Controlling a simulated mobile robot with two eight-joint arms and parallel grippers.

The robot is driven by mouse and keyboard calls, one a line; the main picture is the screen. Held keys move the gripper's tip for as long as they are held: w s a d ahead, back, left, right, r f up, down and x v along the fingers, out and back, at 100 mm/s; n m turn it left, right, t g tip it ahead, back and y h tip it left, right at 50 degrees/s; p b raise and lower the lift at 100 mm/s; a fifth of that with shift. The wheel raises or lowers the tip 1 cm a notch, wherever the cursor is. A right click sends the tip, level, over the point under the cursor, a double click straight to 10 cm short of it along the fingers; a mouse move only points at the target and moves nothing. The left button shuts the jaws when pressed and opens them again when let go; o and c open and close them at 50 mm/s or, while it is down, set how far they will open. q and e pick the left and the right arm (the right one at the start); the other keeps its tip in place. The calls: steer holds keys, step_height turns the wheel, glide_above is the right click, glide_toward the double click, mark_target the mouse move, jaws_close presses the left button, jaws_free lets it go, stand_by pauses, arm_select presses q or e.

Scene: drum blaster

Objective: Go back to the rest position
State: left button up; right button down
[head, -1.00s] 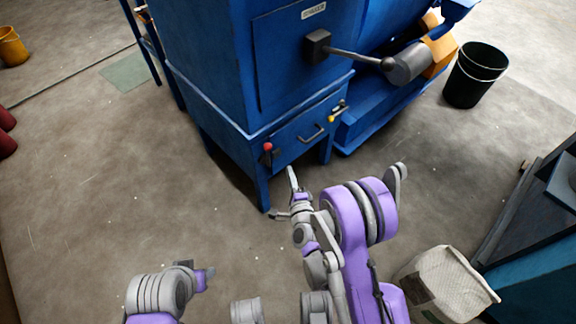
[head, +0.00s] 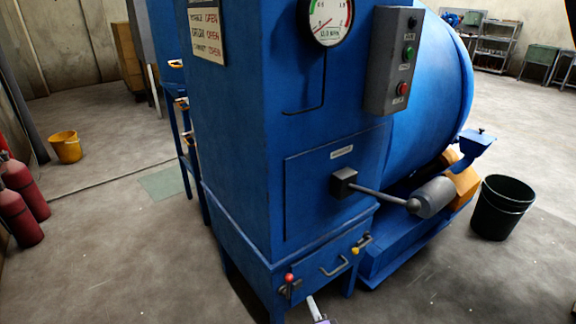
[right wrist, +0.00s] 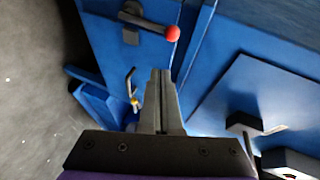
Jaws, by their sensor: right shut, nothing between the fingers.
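My right gripper (head: 314,308) barely shows at the bottom edge of the head view, low in front of the blue machine (head: 240,130). In the right wrist view its two fingers (right wrist: 160,78) are pressed together with nothing between them. The machine's red-knobbed lever (head: 289,279) is just up and left of the gripper in the head view; the red knob also shows in the right wrist view (right wrist: 172,33), apart from the fingertips. My left gripper is out of the head view.
The machine carries a long handle (head: 380,194), a yellow-knobbed lever (head: 356,250), a gauge (head: 326,18) and a button box (head: 394,62). A black bucket (head: 500,210) stands at right. Red cylinders (head: 22,200) and a yellow bucket (head: 66,147) stand at left. Floor at lower left is clear.

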steer(key=s+d+r+n+g+h, duration=0.1)
steer(key=s+d+r+n+g, duration=0.25)
steer(key=s, duration=0.65)
steer(key=s+d+n+g+h, duration=0.1)
steer(key=s+d+n+g, duration=0.25)
steer(key=s+n, duration=0.45)
steer(key=s+d+r+n+g+h, duration=0.1)
steer(key=s+d+r+n+g, duration=0.2)
steer(key=s, duration=0.8)
arm_select(q)
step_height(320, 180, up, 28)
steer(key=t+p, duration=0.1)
steer(key=p, duration=2.4)
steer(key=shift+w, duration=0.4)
arm_select(e)
step_height(320, 180, up, 27)
steer(key=t, duration=0.1)
steer(key=shift+w+d+m, duration=0.25)
steer(key=shift+d+m, duration=0.1)
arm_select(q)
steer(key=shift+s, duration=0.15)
arm_select(e)
steer(key=shift+s, duration=0.15)
